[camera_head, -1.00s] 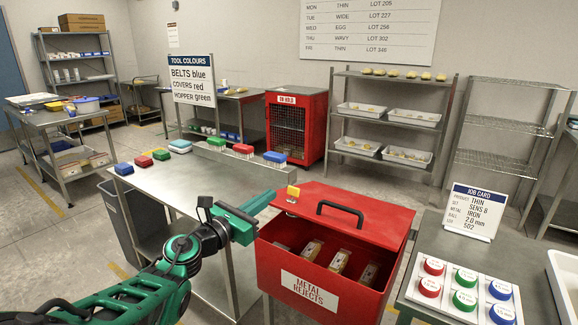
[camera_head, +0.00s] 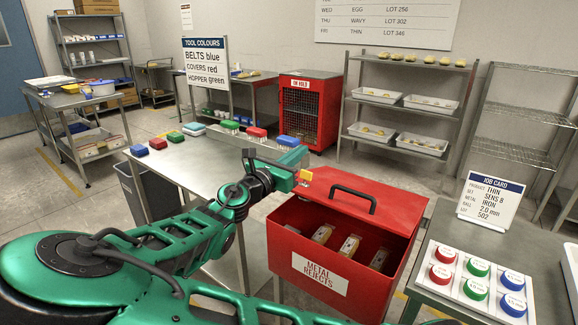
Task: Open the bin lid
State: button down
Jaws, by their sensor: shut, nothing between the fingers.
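The red metal bin (camera_head: 278,250), labelled METAL REJECTS, stands right of centre. Its red lid (camera_head: 330,210) has a black handle (camera_head: 352,197) on top and covers the back part. The front of the bin shows an opening with several packs (camera_head: 348,246) inside. I cannot tell how far the lid is raised. A small yellow piece (camera_head: 304,176) sits at the lid's back left corner. My gripper (camera_head: 293,181) is shut and empty at that corner, left of the handle. Its fingertips are small and partly hidden, so I cannot tell whether they touch the lid.
A steel table (camera_head: 185,172) with coloured blocks stands behind my arm. A grey table (camera_head: 450,240) at right holds a job card (camera_head: 492,188) and red, green and blue buttons (camera_head: 478,267). A red cage (camera_head: 310,108) and shelves stand behind. Floor is clear behind the bin.

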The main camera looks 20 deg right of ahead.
jog(key=shift+w+d+r, duration=0.3)
jog(key=shift+d+r, duration=0.1)
jog(key=shift+r, duration=0.2)
jog(key=shift+f, duration=0.15)
dwell(1.2)
jog(key=f, duration=0.1)
jog(key=a+f, duration=0.1)
jog(key=f, duration=0.1)
jog(key=s+a+f, duration=0.1)
jog(key=shift+f, duration=0.2)
jog(key=s+a+f+t+h, duration=0.1)
jog(key=s+a+f, duration=0.25)
jog(key=f, duration=0.25)
jog(key=s+a+f+t+h, duration=0.1)
jog(key=s+a+f+h, duration=0.1)
jog(key=a+f, duration=0.4)
jog(key=s+a+f+h, duration=0.1)
jog(key=s+a+f, duration=0.15)
jog(key=f, duration=0.45)
jog(key=a+r+x, duration=0.1)
jog(key=r+x, duration=0.1)
jog(key=x, duration=1)
jog(key=shift+d+r, duration=0.15)
jog(key=shift+r, duration=0.1)
